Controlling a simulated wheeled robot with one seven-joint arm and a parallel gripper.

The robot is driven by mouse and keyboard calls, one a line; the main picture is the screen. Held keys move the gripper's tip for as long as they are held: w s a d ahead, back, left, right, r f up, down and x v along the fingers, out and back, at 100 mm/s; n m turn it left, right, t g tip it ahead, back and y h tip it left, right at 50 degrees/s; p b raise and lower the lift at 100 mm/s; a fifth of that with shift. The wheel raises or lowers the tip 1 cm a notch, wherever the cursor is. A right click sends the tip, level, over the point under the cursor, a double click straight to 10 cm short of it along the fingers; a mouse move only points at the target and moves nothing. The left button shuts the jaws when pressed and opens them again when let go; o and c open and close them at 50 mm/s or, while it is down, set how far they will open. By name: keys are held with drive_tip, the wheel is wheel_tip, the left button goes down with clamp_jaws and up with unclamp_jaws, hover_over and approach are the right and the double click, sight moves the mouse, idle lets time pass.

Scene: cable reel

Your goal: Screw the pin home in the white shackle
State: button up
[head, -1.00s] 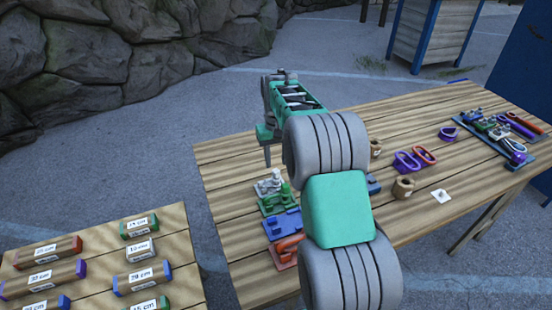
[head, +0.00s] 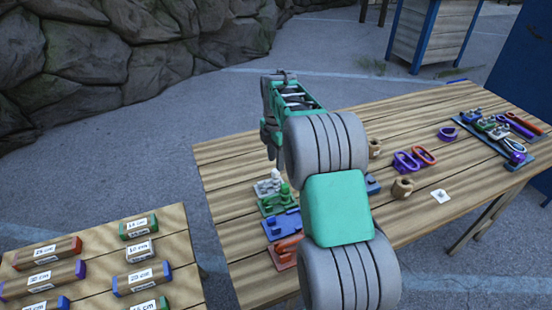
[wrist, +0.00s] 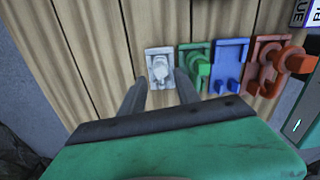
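The white shackle (wrist: 160,68) sits on a small white plate on the wooden table, at the left end of a row of coloured shackle plates. It also shows in the head view (head: 269,184), small, left of my arm. Its pin is too small to make out apart from the body. My gripper (wrist: 161,82) is open and empty. Its two fingers point toward the white shackle, one on either side of it in the wrist view, apparently above it. In the head view my gripper (head: 274,148) hangs over the table's left part, and the shackle shows below it.
Green (wrist: 196,68), blue (wrist: 229,66) and red (wrist: 270,65) plates stand close to the right of the white one. Purple and orange loops and brown cups lie farther right on the table. A second table (head: 100,240) with labelled blocks is at lower left.

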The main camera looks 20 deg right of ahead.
drive_tip(key=shift+n, duration=1.5)
drive_tip(key=shift+a+f+b, duration=0.1)
drive_tip(key=shift+f+b, duration=1.15)
drive_tip(key=shift+f, duration=1.15)
drive_tip(key=shift+c, duration=0.6)
clamp_jaws()
